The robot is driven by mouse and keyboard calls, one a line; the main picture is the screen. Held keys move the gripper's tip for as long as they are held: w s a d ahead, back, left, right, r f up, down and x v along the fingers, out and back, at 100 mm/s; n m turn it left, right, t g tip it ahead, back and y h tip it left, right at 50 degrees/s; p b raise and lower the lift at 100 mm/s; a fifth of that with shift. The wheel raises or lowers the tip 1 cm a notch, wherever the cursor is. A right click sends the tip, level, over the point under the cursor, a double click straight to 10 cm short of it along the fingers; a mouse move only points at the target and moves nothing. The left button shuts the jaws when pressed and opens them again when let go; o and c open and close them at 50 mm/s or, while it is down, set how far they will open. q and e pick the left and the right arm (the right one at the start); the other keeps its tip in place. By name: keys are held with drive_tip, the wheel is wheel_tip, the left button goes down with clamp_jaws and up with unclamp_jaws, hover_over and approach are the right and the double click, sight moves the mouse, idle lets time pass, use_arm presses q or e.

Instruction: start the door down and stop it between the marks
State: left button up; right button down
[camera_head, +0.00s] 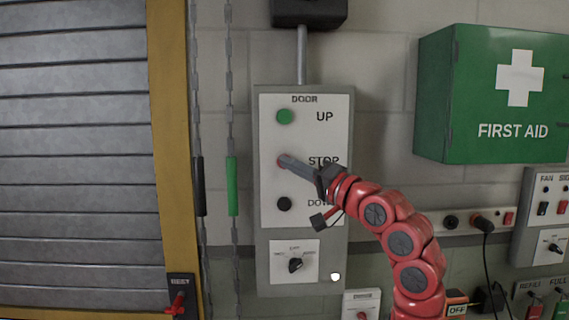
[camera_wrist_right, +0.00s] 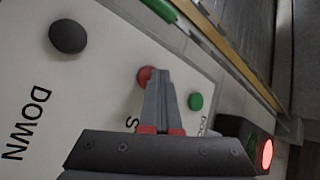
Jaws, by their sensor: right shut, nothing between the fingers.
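The door control box (camera_head: 304,190) on the wall has a green UP button (camera_head: 284,117), a red STOP button (camera_head: 281,161) and a black DOWN button (camera_head: 284,204). My right gripper (camera_head: 284,160) is shut and empty, with its tips over the STOP button, hiding most of it. In the right wrist view the shut fingers (camera_wrist_right: 163,75) are right beside the red button (camera_wrist_right: 144,76); I cannot tell if they touch or press it. The grey slatted door (camera_head: 75,160) fills the left. I see no marks on it. My left gripper is not in view.
Hanging chains with a green handle (camera_head: 232,186) and a black handle (camera_head: 199,186) run between the yellow door frame (camera_head: 172,130) and the box. A rotary switch (camera_head: 295,264) sits below the buttons. A red lamp (camera_wrist_right: 267,154) glows. A first aid box (camera_head: 494,93) juts out at right.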

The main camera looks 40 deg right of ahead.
drive_tip(key=shift+s+a, duration=0.35)
drive_tip(key=shift+s, duration=0.2)
drive_tip(key=shift+b, duration=0.3)
drive_tip(key=shift+s+a+b, duration=0.2)
drive_tip(key=shift+s+a, duration=0.25)
drive_tip(key=shift+s, duration=0.25)
drive_tip(key=shift+s+a+b, duration=0.25)
drive_tip(key=shift+s+a, duration=0.2)
drive_tip(key=shift+s, duration=0.3)
drive_tip(key=shift+s+a+b, duration=0.2)
drive_tip(key=shift+s+a, duration=0.25)
drive_tip(key=shift+s, duration=0.25)
drive_tip(key=shift+f, duration=0.1)
